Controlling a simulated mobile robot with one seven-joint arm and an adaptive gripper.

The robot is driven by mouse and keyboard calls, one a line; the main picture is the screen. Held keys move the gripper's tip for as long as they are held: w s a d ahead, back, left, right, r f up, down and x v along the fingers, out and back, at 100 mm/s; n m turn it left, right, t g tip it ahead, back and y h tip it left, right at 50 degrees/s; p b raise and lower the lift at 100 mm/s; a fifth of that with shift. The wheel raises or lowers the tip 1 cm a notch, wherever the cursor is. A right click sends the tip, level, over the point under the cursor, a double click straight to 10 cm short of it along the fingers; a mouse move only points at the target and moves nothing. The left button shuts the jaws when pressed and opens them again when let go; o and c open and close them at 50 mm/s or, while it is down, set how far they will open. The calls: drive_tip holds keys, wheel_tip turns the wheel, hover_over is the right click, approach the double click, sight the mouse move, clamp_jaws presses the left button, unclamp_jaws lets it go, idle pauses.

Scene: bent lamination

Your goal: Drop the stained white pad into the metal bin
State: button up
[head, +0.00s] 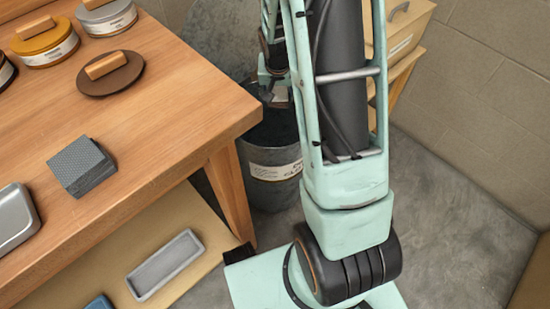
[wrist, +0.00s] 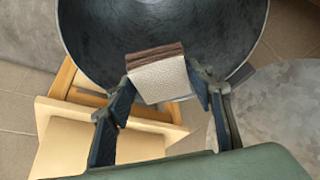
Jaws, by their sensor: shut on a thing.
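The pad (wrist: 160,80) has an off-white, grained face and a brown layered edge; I cannot make out a separate stain. In the wrist view it is held between the fingers of my gripper (wrist: 163,90), which is shut on it. Behind it is the dark, round inside of the metal bin (wrist: 100,35). In the head view the grey bin (head: 272,195), with a white label, stands on the floor right of the bench. My gripper (head: 277,95) is over its opening, partly behind my arm. I cannot make out the pad there.
The wooden bench (head: 165,105) borders the bin on the left and carries round tins (head: 45,40), a brown lid (head: 110,75), a dark grey pad stack (head: 82,165) and a metal tray (head: 12,215). A wooden box (head: 405,30) stands behind my arm. Floor at right is clear.

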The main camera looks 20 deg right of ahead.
drive_tip(key=o, duration=1.1)
drive_tip(key=shift+r, duration=0.1)
drive_tip(key=v, duration=1.1)
drive_tip(key=shift+s+r, duration=0.25)
drive_tip(key=shift+r, duration=0.1)
